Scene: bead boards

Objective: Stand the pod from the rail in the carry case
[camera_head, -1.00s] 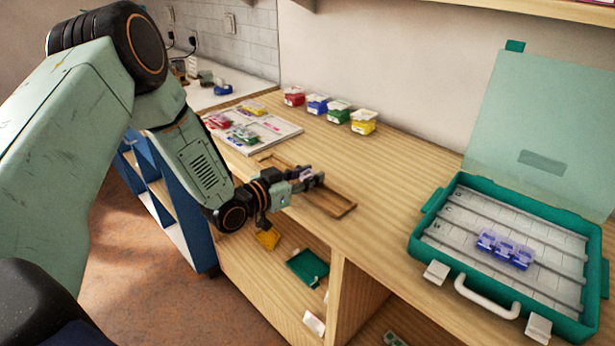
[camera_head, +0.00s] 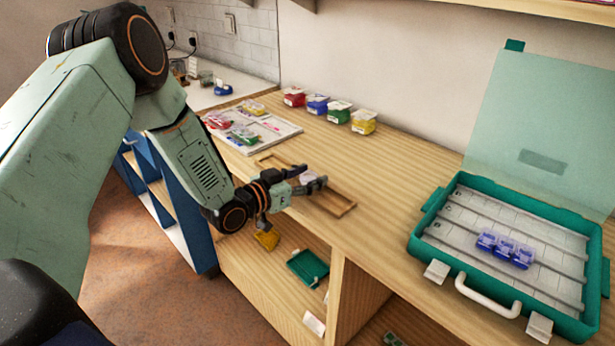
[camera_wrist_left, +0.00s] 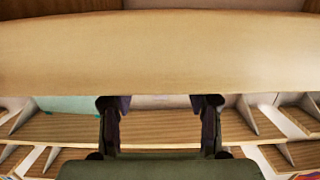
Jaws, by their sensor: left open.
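The teal carry case (camera_head: 434,207) stands open on the right of the bench, its lid raised at the back. A row of blue-purple pods (camera_head: 505,249) stands between the thin grey bars inside it. A shallow wooden frame, seemingly the rail (camera_head: 338,206), lies near the bench's front edge. My left gripper (camera_head: 318,182) is open over it. A small pale lilac piece (camera_head: 307,176), perhaps the pod, shows at its fingers; I cannot tell if they touch it. In the left wrist view the open fingers (camera_wrist_left: 160,104) face a pale wooden surface. My right gripper is out of view.
Red, blue, green and yellow boxes (camera_head: 363,122) stand along the wall. A white board (camera_head: 280,128) with colored pods lies at the back left. A green tray (camera_head: 308,266) is on the shelf below. The bench between rail and case is clear.

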